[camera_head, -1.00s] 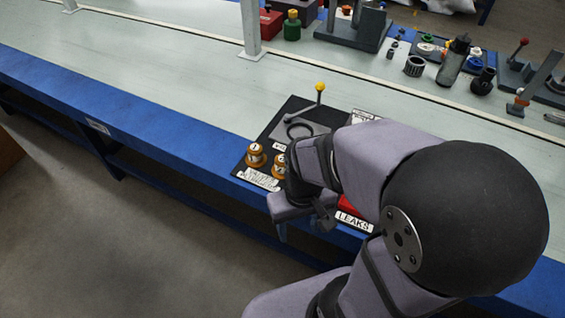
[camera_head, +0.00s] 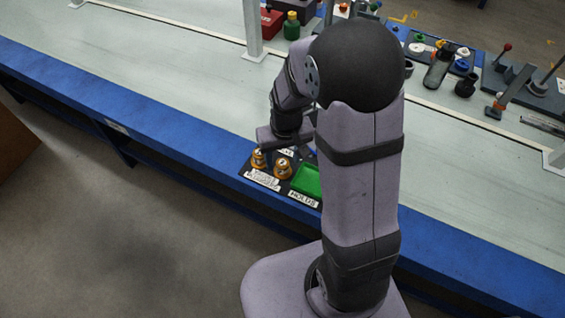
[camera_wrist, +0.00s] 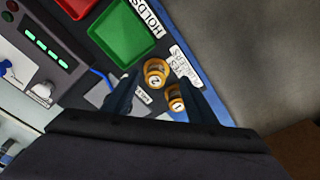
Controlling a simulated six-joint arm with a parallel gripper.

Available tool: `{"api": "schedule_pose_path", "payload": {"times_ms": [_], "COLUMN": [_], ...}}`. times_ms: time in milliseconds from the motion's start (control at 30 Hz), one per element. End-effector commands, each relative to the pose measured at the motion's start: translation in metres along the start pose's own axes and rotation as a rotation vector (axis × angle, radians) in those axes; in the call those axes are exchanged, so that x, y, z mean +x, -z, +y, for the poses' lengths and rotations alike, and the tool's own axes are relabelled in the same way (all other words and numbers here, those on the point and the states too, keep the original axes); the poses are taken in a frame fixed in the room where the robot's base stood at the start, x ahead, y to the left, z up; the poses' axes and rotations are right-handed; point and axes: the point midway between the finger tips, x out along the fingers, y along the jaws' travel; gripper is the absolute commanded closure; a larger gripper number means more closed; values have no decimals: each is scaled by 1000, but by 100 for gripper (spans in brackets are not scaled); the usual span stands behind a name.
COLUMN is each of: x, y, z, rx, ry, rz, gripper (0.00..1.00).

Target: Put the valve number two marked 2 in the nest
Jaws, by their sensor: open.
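The orange-brown valve marked 2 (camera_wrist: 155,72) stands upright beside the valve marked 1 (camera_wrist: 175,100). In the head view, valve 2 (camera_head: 283,168) is right of valve 1 (camera_head: 258,159), on the dark board by the bench's front edge. My gripper (camera_wrist: 160,68) is open and empty. In the wrist view its two fingers appear on either side of both valves; how far above them it is I cannot tell. In the head view, my gripper (camera_head: 284,136) is just behind the valves, and its fingertips are hidden. The nest is hidden behind my arm and gripper.
A green tray (camera_wrist: 124,32) labelled HOLDS lies next to valve 2. A red tray (camera_wrist: 76,5) is beyond it. A grey unit with green lights (camera_wrist: 45,48) is at the wrist view's left. Bottles and fittings stand at the bench's back; its left part is clear.

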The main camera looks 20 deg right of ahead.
Motion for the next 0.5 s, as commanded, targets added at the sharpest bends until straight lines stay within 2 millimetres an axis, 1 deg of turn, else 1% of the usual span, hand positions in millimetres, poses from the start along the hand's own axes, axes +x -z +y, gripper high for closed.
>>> {"api": "schedule_pose_path", "payload": {"times_ms": [100, 267, 500], "x": [0, 3, 20], "y": [9, 10, 11], "z": [0, 0, 1], "rx": [-6, -10, -10], "ry": [-1, -1, -1], "rz": [38, 44, 43], "gripper": [48, 48, 48]}}
